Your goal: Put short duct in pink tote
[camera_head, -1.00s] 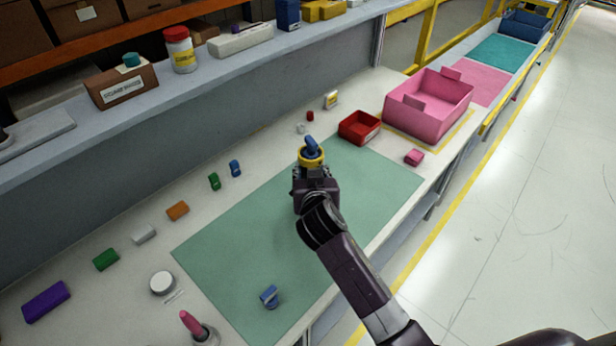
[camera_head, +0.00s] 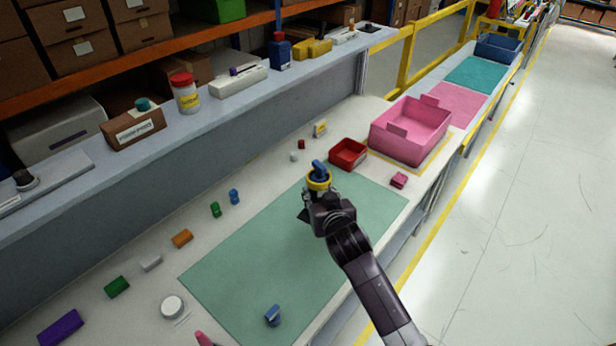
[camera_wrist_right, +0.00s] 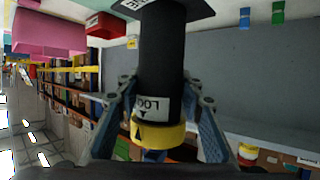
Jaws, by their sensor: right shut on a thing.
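The right gripper (camera_head: 318,182) is shut on the short duct, a black tube with a yellow collar (camera_head: 318,176). In the right wrist view, its two blue-grey fingers are either side of the duct (camera_wrist_right: 163,62), which has a white label and a dark flat flange at its far end. In the head view the arm hides most of the duct. It is over the far end of the green mat. The pink tote (camera_head: 405,147) stands beyond it to the right and looks empty; it also shows in the right wrist view (camera_wrist_right: 50,38). The left gripper is not in view.
A red bin (camera_head: 348,153) stands between the gripper and the tote. A small pink block (camera_head: 398,180) lies before the tote. A blue part (camera_head: 272,316) lies on the green mat (camera_head: 250,260). Several small coloured blocks line the left side. A grey shelf (camera_head: 220,110) runs behind.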

